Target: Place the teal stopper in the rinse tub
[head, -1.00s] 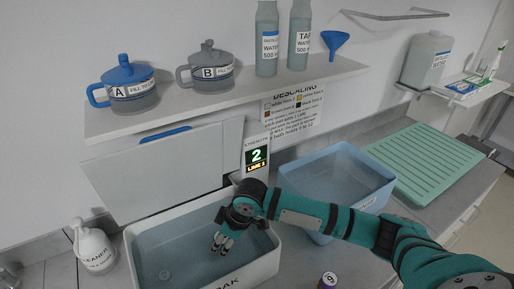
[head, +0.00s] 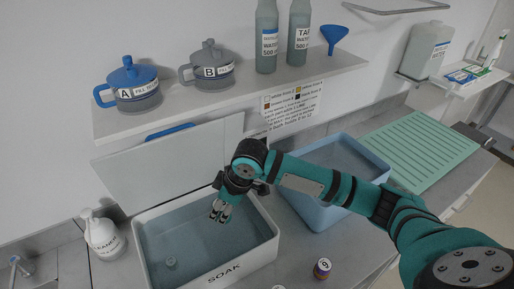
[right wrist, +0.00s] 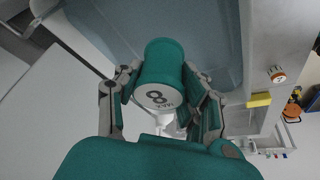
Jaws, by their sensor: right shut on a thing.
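The teal stopper (right wrist: 165,75), a short cylinder whose pale end face carries an 8, sits between the fingers of my right gripper (right wrist: 165,98) in the right wrist view. In the head view my right gripper (head: 220,212) points down over the white tub (head: 222,276) marked SOAK, and the stopper is hard to make out there. A light-blue tub (head: 350,211) stands to the right behind my right arm; no label on it can be read. My left gripper is not in view.
A small pale-green thing (head: 171,263) lies in the SOAK tub. A cylinder marked 9 (head: 322,268) stands on the counter in front. A white cleaner bottle (head: 102,236) is left of the tub. A green ribbed mat (head: 420,150) lies right. A shelf (head: 230,95) hangs above.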

